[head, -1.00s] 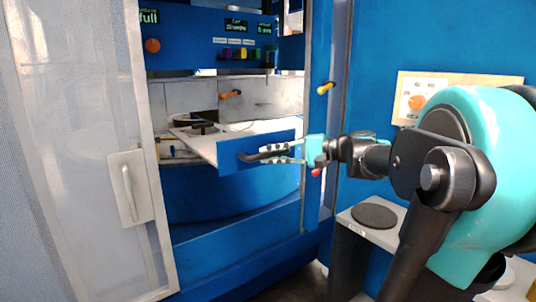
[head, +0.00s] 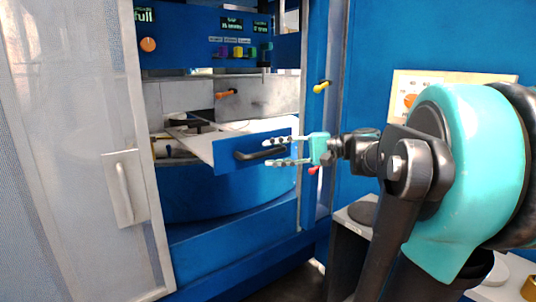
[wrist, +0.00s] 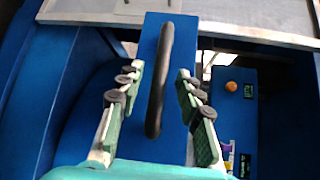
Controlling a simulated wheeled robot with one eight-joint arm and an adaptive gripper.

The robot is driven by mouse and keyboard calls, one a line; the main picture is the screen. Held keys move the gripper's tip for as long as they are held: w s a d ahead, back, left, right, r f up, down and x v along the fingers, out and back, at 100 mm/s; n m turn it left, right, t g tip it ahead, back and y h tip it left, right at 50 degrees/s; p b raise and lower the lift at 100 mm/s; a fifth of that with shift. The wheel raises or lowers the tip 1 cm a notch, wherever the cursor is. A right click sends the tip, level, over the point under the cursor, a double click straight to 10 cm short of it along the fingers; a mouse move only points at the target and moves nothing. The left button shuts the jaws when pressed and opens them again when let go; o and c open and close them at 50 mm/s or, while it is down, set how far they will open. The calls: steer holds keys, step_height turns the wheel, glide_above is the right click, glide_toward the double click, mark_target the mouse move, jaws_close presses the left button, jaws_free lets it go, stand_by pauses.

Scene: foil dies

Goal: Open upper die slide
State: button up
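The upper die slide is a pale tray (head: 225,144) with a blue front panel (head: 232,160), standing out of the blue machine. Its black bar handle (head: 258,154) is on the front; it also shows in the wrist view (wrist: 160,80). My gripper (head: 268,150) is at the front panel, its teal fingers spread apart. In the wrist view the handle runs between the two fingers with a visible gap on each side. The gripper holds nothing. A dark round piece lies on the tray, partly seen.
A pale mesh door (head: 80,150) with a handle stands open at left. A blue post with a yellow-black latch (head: 321,86) is close beside my gripper. A control panel with coloured buttons (head: 238,52) is above. A bench with a dark disc (head: 363,212) is at lower right.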

steer(key=v, duration=0.9)
steer(key=shift+d, duration=0.4)
steer(key=shift+s, duration=0.1)
steer(key=s+a+f+h, duration=0.2)
steer(key=f+h, duration=0.1)
steer(key=f, duration=0.8)
steer(key=s+a+f+h, duration=0.2)
steer(key=f+h, duration=0.2)
steer(key=f, duration=0.6)
steer(key=s+d+f+n+h, duration=0.2)
steer(key=s+d+f+h, duration=0.1)
steer(key=f, duration=0.6)
steer(key=s+d+f+n+t+h, duration=0.1)
steer(key=s+d+f+h, duration=0.3)
steer(key=f, duration=0.5)
steer(key=shift+d+f+n+h, duration=0.25)
steer(key=shift+d+n+h, duration=0.15)
steer(key=shift+d+h, duration=0.55)
steer(key=shift+a, duration=0.2)
steer(key=shift+c, duration=0.3)
